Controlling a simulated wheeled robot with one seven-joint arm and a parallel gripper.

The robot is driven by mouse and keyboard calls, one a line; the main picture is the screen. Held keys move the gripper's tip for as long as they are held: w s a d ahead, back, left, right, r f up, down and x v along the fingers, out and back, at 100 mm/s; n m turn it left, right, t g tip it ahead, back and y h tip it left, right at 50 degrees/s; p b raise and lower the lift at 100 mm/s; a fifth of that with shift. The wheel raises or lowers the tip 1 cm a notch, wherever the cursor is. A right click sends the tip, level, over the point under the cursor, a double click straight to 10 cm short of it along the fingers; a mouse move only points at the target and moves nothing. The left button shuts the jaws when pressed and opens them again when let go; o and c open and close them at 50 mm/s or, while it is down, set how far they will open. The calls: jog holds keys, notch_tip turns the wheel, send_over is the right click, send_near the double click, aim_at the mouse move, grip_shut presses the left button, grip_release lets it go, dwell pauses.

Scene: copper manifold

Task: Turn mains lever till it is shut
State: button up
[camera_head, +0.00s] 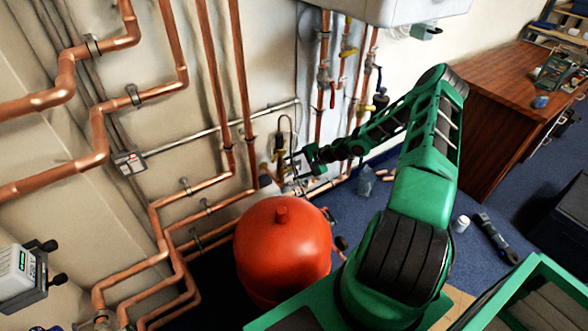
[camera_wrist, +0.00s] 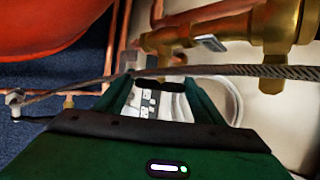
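My gripper (camera_head: 303,161) is at the end of the green arm, low by the wall pipework behind the red vessel. In the wrist view its dark fingertips (camera_wrist: 160,84) are just below a brass valve fitting (camera_wrist: 283,28). The gap between the fingertips is not clear. A small flat silver piece (camera_wrist: 210,43) sticks out in front of the brass fitting. I cannot tell whether it is the mains lever. Which lever is the mains one is not clear.
A red vessel (camera_head: 283,245) stands left of my arm. A braided hose (camera_wrist: 250,70) crosses in front of the fittings, close to my fingertips. Copper pipes (camera_head: 241,75) line the wall. A wooden desk (camera_head: 505,105) stands right; a wrench (camera_head: 494,238) lies on the blue floor.

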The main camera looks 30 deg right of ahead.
jog(key=c, duration=0.6)
jog(key=shift+c, duration=0.2)
jog(key=g, duration=0.4)
jog(key=shift+w+r+m+h, duration=0.1)
jog(key=shift+w+m+h, duration=0.1)
jog(key=shift+m+h, duration=0.15)
jog(key=m+g, duration=0.1)
jog(key=g, duration=0.3)
jog(key=shift+w, duration=0.1)
jog(key=shift+g, duration=0.4)
jog(key=o, duration=1)
jog(key=shift+o, duration=0.2)
